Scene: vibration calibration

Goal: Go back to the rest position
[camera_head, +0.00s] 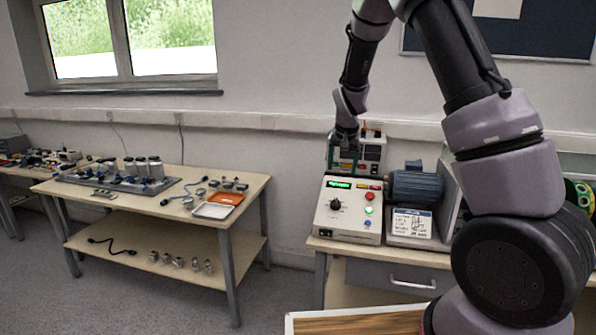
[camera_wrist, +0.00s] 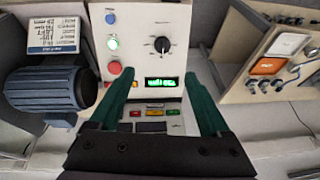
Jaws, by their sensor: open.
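My gripper (camera_wrist: 160,105) is open and empty in the wrist view, with its two green fingers apart. It hangs above a white control box (camera_head: 349,207) with a black knob, a lit green display and red and green buttons. The control box also shows between and beyond the fingers in the wrist view (camera_wrist: 180,20). In the head view my arm reaches across the right side, and its end is over the back of the control box. The fingertips are hard to make out there.
A blue motor (camera_head: 415,187) and a printed card (camera_head: 411,223) stand right of the control box. Behind it is a dark-fronted unit (camera_head: 370,155). A wooden table (camera_head: 150,225) at the left carries metal parts, an orange tray (camera_head: 225,198) and a white tray (camera_head: 212,211). Floor shows between the tables.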

